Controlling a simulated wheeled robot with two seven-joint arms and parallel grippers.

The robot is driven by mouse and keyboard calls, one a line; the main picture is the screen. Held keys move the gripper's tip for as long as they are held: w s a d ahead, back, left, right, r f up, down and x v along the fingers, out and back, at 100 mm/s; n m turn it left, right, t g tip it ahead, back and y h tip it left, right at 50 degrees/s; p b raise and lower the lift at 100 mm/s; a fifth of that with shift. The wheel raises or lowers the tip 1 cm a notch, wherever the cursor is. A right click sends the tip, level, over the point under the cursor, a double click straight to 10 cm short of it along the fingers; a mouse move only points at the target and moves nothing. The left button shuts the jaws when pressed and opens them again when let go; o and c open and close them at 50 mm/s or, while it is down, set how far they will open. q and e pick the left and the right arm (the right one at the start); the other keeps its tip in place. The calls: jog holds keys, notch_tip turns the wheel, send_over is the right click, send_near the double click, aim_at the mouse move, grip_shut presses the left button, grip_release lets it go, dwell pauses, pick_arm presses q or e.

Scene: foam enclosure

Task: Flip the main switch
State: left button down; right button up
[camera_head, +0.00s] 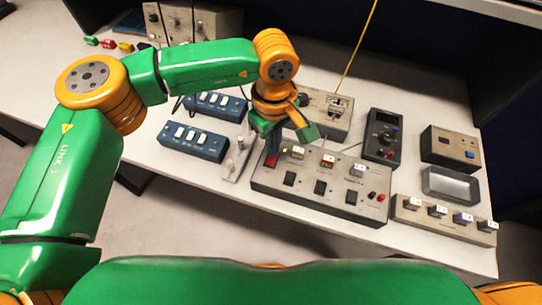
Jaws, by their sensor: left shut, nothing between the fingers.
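A grey switch box (333,203) with a row of black rocker switches lies on the table at center. A red switch (271,160) sits at its upper left corner, and I take it for the main switch. My left gripper (276,144) points down right above this corner. Its fingers are closed with nothing between them, and they partly cover the area around the red switch. I cannot tell whether the fingertips touch it or which way the switch is set. My right gripper is not in view.
Two blue switch strips (193,142) lie left of the box. A dark meter (383,136) and a grey tray (451,185) stand to the right. A box with labelled knobs (445,219) is at the front right. A box with a yellow cable (323,113) stands behind the gripper.

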pick_arm(q)
jog(key=shift+f+b, duration=0.4)
jog(key=shift+f, duration=0.05)
jog(key=shift+r, duration=0.15)
notch_tip(320, 180, up, 7)
jog(key=p, duration=0.4)
dwell(0.3)
